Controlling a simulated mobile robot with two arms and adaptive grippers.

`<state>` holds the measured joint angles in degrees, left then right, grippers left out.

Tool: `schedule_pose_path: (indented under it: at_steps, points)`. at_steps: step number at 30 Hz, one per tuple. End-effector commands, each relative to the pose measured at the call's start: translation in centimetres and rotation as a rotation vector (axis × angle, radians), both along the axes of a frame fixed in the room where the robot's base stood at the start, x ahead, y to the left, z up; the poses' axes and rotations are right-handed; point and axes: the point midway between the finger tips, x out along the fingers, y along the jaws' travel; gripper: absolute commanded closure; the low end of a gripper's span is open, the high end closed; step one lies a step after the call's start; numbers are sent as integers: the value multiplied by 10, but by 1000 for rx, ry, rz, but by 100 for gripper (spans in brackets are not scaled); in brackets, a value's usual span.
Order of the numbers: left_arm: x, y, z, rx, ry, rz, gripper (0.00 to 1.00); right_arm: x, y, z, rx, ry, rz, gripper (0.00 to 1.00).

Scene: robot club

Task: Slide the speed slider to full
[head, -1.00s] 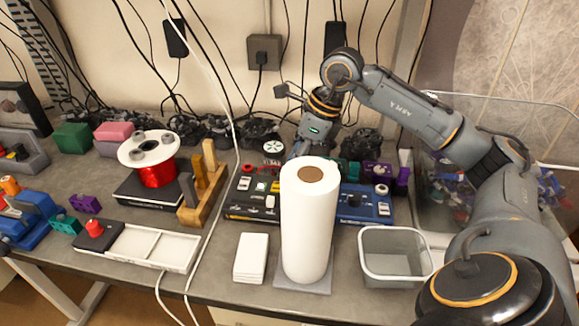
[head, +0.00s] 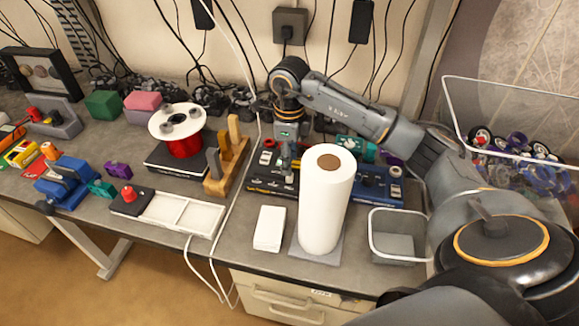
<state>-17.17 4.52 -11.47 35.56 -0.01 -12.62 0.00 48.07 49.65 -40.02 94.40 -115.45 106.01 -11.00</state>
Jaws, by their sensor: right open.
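A dark control panel (head: 262,185) with small light caps lies on the bench behind the paper roll. A blue control panel (head: 370,190) with a white knob is beside it on the right. The speed slider cannot be told apart at this size; the gripper and the paper roll cover parts of both panels. My right gripper (head: 287,162) points down over the dark panel, open, its fingers small and close to the panel's surface. Whether it touches a control cannot be told. My left gripper is not in view.
A tall white paper roll (head: 324,210) stands right in front of the panels. A wooden stand (head: 222,178) and a red wire spool (head: 184,147) are to the left. A clear bin (head: 398,238) and white cards (head: 269,228) are in front. A white cable crosses the bench.

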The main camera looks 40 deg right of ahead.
Motion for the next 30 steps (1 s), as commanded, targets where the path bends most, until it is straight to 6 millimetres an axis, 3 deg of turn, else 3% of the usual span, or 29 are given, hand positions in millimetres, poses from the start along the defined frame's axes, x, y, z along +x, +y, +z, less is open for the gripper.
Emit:
schedule_pose_path:
  at_steps: [3,9,19,20,26,30]
  points:
    - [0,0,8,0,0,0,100,-1,0,-20,0,4,0,57]
    - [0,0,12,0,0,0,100,0,0,-41,2,1,0,57]
    - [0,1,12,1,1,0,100,0,0,-46,1,-1,1,57]
    - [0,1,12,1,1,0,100,0,0,-46,1,-1,1,59]
    - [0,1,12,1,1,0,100,0,0,-45,1,-1,0,99]
    - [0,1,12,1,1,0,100,0,0,-45,1,-1,0,100]
